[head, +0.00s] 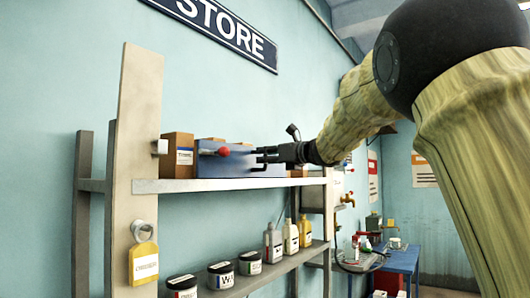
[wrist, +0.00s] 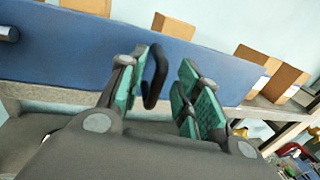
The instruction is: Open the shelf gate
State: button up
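The shelf gate is a long blue panel (head: 240,168) standing along the front of the upper shelf, with boxes behind it. It fills the upper part of the wrist view (wrist: 80,45). A black loop handle (wrist: 154,77) sticks out from the panel. My gripper (head: 268,155) is in front of the panel; in the wrist view its green-padded fingers (wrist: 166,72) are apart. The handle lies between them, close to the left finger, and I cannot tell whether they touch. A red knob (head: 223,151) shows at the panel's left part in the head view.
Brown boxes (head: 178,148) stand on the upper shelf (head: 215,184). Jars (head: 221,275) and bottles (head: 273,244) stand on the lower shelf. A yellow tag (head: 143,264) hangs on the left post (head: 135,110). A blue table (head: 402,262) stands farther back right.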

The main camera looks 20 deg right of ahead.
jog(key=shift+x, duration=0.8)
grip_shut()
